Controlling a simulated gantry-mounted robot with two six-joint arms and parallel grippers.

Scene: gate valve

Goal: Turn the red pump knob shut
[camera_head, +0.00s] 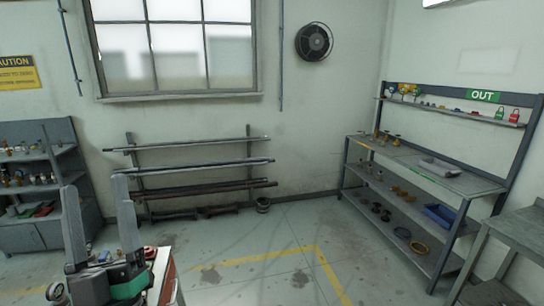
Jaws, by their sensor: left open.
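My left gripper (96,186) is at the lower left, its two grey fingers pointing up and standing apart with nothing seen between them. A small red round part (149,251), which may be the red pump knob, shows just right of the gripper's base, low in the picture. It is small and partly hidden, so I cannot tell how far it is turned. The fingers are not around it. A green part (130,286) and a small round gauge (56,291) show at the bottom beside the gripper. My right gripper is not in view.
A red and white cart or cabinet edge (166,272) is by the red part. A shelf with fittings (35,165) stands left; a pipe rack (200,165) is against the back wall. A workbench with shelves (470,187) stands right. The middle floor (270,250) is clear.

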